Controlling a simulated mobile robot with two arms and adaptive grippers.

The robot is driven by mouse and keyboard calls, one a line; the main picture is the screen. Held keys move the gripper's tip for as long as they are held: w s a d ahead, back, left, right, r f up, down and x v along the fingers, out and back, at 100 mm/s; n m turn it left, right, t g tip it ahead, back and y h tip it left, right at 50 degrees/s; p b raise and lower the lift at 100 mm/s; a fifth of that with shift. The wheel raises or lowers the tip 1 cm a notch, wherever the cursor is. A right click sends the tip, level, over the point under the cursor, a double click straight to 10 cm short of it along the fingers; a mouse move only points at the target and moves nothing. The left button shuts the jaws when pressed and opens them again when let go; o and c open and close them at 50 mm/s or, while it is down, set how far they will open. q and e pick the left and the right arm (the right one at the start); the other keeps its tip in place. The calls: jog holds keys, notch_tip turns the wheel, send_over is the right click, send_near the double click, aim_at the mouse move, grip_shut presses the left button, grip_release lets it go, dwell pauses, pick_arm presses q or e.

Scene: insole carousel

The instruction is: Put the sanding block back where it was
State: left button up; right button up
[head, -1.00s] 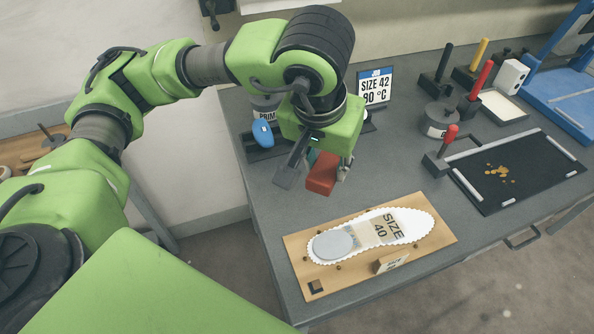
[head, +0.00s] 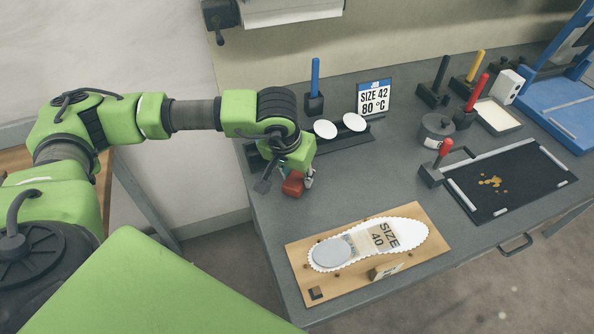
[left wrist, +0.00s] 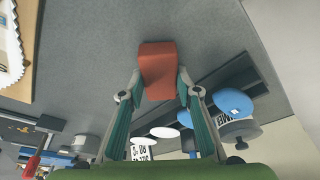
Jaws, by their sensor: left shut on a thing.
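The red sanding block (head: 293,184) is between the fingers of my left gripper (head: 289,180), over the grey bench near its left edge. In the left wrist view the block (left wrist: 157,68) sticks out past the fingertips, and the left gripper (left wrist: 160,88) is shut on it. I cannot tell whether the block touches the bench. A dark rack (head: 345,142) with white round pads lies just behind the gripper; its left part is hidden by the arm. In the left wrist view the rack (left wrist: 228,76) lies right of the block. My right gripper is not in view.
A wooden board (head: 430,250) with a white insole (head: 405,232) lies in front. A black mat (head: 520,175) lies at right. Bare bench lies between gripper and board.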

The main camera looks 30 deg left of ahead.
pick_arm(q)
jog(key=shift+f, duration=0.1)
jog(key=shift+f, duration=0.1)
jog(key=o, duration=1)
jog(key=shift+c, duration=0.2)
jog(key=shift+r, duration=0.25)
jog(key=b+v, duration=0.1)
jog(key=v, duration=1)
jog(key=shift+s+r, duration=0.15)
jog(key=shift+r, duration=0.2)
jog(key=shift+d, duration=0.1)
